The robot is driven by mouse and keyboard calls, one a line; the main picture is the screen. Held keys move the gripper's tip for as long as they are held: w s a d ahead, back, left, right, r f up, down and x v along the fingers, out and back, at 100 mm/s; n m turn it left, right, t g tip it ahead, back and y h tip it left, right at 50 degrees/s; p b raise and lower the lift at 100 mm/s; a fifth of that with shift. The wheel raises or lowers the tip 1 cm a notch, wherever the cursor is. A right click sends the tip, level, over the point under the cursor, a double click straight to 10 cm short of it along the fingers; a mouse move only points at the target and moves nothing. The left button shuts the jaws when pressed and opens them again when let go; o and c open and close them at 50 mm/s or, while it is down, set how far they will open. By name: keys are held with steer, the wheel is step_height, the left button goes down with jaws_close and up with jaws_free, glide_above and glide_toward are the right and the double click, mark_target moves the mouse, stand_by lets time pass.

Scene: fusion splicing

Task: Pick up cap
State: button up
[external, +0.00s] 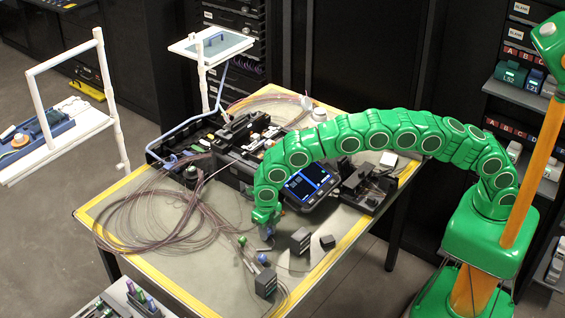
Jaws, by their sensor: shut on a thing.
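My green segmented arm arches over the table from the right and points down at its front end. My gripper (266,233) is low over the tabletop, near the front middle. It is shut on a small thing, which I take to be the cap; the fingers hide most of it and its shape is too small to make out. A small green piece (242,241) lies just left of my gripper, apart from it.
A black box (300,241) and a small black block (327,242) stand right of my gripper. Another dark box (265,284) stands in front. Coiled fibre (150,225) covers the table's left. The splicer with its lit screen (308,183) is behind. The front right tabletop is mostly clear.

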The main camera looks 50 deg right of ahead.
steer(key=shift+r, duration=1.7)
steer(key=shift+s+d+r, duration=0.4)
steer(key=shift+s+r, duration=0.1)
steer(key=shift+r, duration=0.15)
steer(key=s+d+r, duration=0.8)
steer(key=s, duration=0.2)
steer(key=shift+r, duration=0.15)
